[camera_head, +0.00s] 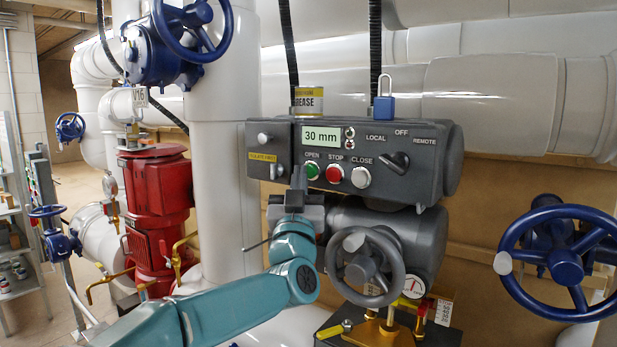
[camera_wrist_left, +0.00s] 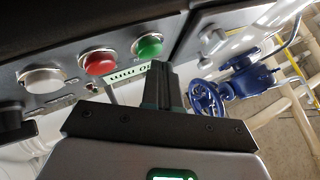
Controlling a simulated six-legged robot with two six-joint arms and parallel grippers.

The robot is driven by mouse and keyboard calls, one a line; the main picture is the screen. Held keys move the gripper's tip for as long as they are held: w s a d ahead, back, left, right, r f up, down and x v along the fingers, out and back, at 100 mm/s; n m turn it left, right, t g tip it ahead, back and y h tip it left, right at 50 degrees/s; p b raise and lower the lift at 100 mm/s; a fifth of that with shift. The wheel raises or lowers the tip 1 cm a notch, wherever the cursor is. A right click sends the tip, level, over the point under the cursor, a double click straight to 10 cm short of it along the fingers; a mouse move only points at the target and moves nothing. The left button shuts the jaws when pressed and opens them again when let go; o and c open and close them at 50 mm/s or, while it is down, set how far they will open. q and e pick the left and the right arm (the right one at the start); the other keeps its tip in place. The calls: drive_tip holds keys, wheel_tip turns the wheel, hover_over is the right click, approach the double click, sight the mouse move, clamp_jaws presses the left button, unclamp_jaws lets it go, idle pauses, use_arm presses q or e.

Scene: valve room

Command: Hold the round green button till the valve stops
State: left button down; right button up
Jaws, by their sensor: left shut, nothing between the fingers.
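The round green button (camera_head: 312,170) sits under the word OPEN on the grey actuator box (camera_head: 430,185). The red STOP button (camera_head: 334,174) and the white CLOSE button (camera_head: 361,177) are to its right. A small display (camera_head: 321,136) above reads 30 mm. My left gripper (camera_head: 298,178) is shut and empty, its tips just left of the green button. In the left wrist view the fingertips (camera_wrist_left: 160,72) are close below the green button (camera_wrist_left: 148,46); I cannot tell whether they touch it. My right gripper is not in view.
A black selector knob (camera_head: 394,162) and a blue padlock (camera_head: 384,106) are on the box. A grey handwheel (camera_head: 365,266) sits below it. A grease can (camera_head: 307,100) stands on top. A blue handwheel (camera_head: 565,262) is at right, a red pump (camera_head: 155,200) at left.

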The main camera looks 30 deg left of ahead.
use_arm(q)
drive_tip(key=shift+s, duration=0.3)
drive_tip(key=s+b, duration=0.4)
drive_tip(key=s, duration=0.1)
drive_tip(key=shift+a, duration=0.2)
idle(0.7)
